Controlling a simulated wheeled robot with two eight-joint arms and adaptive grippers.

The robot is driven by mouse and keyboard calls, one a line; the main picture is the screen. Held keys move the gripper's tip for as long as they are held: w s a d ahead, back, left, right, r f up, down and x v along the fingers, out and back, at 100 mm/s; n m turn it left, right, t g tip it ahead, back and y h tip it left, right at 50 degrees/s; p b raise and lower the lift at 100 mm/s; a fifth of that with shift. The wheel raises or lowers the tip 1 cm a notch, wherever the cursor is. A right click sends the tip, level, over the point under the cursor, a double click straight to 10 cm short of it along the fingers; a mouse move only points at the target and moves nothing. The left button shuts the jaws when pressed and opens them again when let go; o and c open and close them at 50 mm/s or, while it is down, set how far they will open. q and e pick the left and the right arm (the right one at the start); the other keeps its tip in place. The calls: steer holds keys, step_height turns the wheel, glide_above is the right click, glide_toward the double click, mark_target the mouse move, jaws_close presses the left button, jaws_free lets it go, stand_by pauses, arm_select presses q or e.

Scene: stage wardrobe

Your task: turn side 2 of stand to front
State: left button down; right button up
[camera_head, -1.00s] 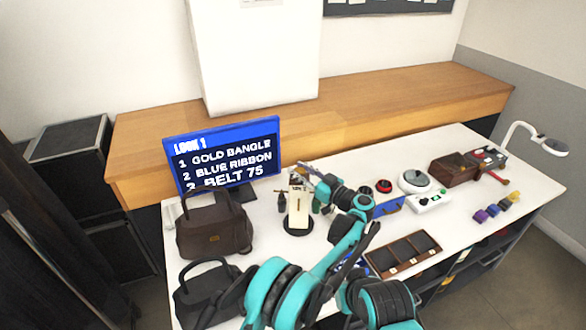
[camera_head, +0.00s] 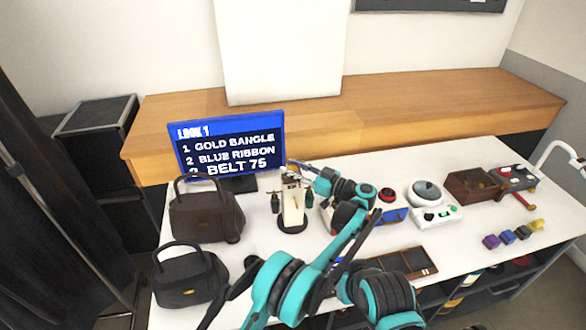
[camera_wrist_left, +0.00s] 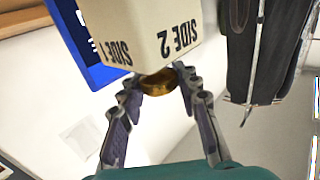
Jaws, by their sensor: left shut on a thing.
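The stand (camera_head: 292,204) is a cream block on a round black base, upright on the white table in the head view. In the left wrist view its block (camera_wrist_left: 140,35) shows two faces, labelled SIDE 1 and SIDE 2, meeting at an edge, with the SIDE 2 face larger. My left gripper (camera_head: 291,169) is at the top of the stand. In the left wrist view it (camera_wrist_left: 158,86) is shut on a round gold piece (camera_wrist_left: 157,84) against the block's end. Whether this is a knob or a loose ring I cannot tell. My right gripper is not in view.
A screen (camera_head: 228,148) stands behind the stand. A brown bag (camera_head: 205,215) and a black bag (camera_head: 190,277) are to the left. A wooden tray (camera_head: 410,262), a white device (camera_head: 437,215) and several coloured pieces (camera_head: 515,235) lie to the right.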

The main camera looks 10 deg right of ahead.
arm_select(q)
steer(key=c, duration=1)
jaws_free()
steer(key=shift+c, duration=0.2)
step_height(320, 180, up, 10)
